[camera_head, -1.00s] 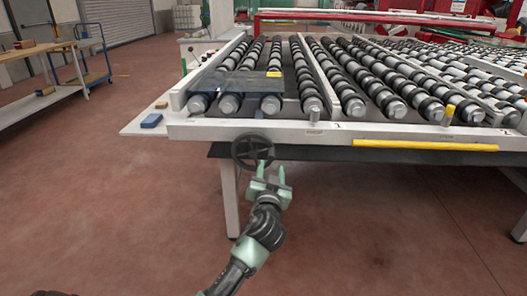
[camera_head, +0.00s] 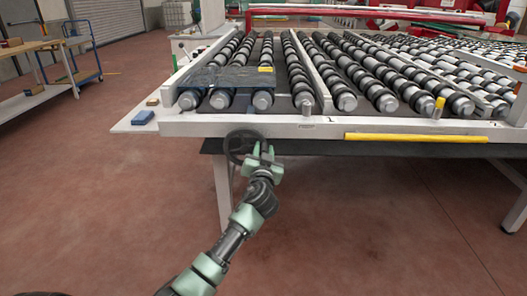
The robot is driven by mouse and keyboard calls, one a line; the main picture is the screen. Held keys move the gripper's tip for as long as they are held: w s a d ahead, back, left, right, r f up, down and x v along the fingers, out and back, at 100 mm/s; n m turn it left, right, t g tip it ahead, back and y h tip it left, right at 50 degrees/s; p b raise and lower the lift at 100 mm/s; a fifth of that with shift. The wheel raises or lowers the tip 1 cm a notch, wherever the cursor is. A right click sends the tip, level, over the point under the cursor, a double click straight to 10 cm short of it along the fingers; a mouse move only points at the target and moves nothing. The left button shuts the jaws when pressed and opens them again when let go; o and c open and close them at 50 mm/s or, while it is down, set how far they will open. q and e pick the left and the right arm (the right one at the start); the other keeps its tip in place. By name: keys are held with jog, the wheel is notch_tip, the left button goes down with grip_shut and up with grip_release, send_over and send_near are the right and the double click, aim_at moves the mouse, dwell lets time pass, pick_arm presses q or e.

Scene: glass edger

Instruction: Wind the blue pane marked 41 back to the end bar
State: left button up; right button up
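The blue pane (camera_head: 225,79) lies flat on the rollers at the near left of the roller table (camera_head: 300,126). It looks dark and see-through, with a yellow label (camera_head: 265,69) at its right side; the number is too small to read. A dark handwheel (camera_head: 234,143) is mounted under the table's front edge, below the pane. My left gripper (camera_head: 263,150) is at the wheel's right side, its fingers drawn close together on it; the exact contact is small and partly hidden. My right gripper is not in view.
A blue block (camera_head: 143,118) and a small brown block (camera_head: 153,102) lie on the white ledge left of the rollers. A yellow bar (camera_head: 415,138) runs along the front edge. A table leg (camera_head: 223,190) stands left of my arm. A blue trolley (camera_head: 84,58) is far left. The near floor is clear.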

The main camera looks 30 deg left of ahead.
pick_arm(q)
grip_shut()
dwell(1.2)
